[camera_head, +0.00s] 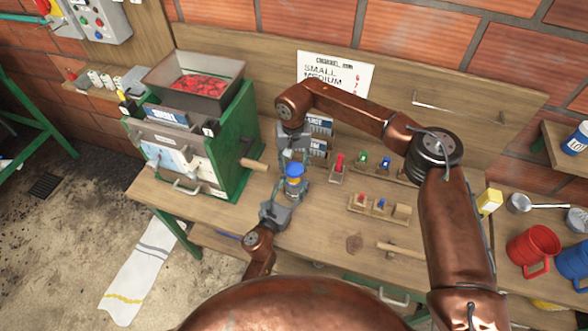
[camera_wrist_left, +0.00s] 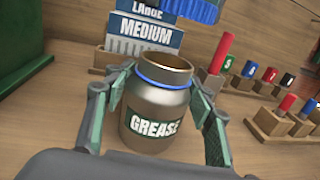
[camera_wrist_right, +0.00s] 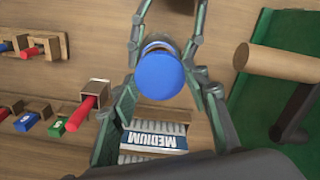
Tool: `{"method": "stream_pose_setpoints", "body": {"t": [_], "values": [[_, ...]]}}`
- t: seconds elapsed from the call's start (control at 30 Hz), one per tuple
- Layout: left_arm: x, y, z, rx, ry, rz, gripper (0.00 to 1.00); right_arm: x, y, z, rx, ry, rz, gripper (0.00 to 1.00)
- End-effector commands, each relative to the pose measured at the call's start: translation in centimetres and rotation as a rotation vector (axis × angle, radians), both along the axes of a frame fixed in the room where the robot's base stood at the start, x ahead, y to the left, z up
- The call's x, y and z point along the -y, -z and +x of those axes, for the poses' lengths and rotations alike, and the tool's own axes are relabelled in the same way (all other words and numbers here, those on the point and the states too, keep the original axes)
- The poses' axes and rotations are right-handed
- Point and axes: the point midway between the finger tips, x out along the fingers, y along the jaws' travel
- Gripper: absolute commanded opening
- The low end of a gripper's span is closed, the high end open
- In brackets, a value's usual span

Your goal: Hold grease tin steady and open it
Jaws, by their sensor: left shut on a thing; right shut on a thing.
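The grease tin (camera_wrist_left: 158,112) is a bronze jar with a GREASE label, standing upright. Its mouth is open, with a blue ring at the neck. My left gripper (camera_wrist_left: 165,100) is shut around its body from both sides; in the head view the left gripper (camera_head: 288,195) is low at the tin. The blue lid (camera_head: 294,170) is off the tin and above it; its ribbed side shows at the top of the left wrist view (camera_wrist_left: 190,10). My right gripper (camera_head: 294,160) is shut on the lid from above. In the right wrist view, the lid (camera_wrist_right: 160,80) hides most of the tin.
The green-framed machine (camera_head: 195,150) with a red-filled hopper stands left, its wooden handle (camera_head: 255,164) near the grippers. Blue-and-white MEDIUM boxes (camera_wrist_left: 145,35) stand behind the tin. Small wooden holders (camera_head: 378,206) with coloured pegs sit right. Mugs (camera_head: 533,246) stand far right.

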Motion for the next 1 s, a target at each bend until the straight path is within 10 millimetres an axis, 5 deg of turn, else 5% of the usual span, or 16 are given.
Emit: {"method": "stream_pose_setpoints", "body": {"t": [0.3, 0.33, 0.4, 0.63, 1.0], "values": [[0.02, 0.31, -0.08, -0.005, 0.0, 0.0, 0.0, 0.0, -1.2, -0.05, -0.002, 0.0, 0.0, 0.13], [0.02, 0.31, -0.08, -0.005, 0.0, 0.0, 0.51, 0.0, -1.2, -0.05, -0.002, 0.0, 0.0, 0.13], [0.02, 0.3, -0.08, -0.004, 0.0, 0.0, 0.56, -0.01, -1.19, -0.05, -0.001, 0.0, 0.0, 0.13], [0.01, 0.12, -0.03, -0.002, 0.0, 0.0, 0.71, -0.02, -1.19, -0.05, -0.001, -0.001, 0.0, 0.13], [-0.39, 0.13, -0.7, -0.002, -0.001, 0.001, 0.71, -0.02, -1.2, -0.05, -0.001, -0.001, 0.0, 0.13]]}}
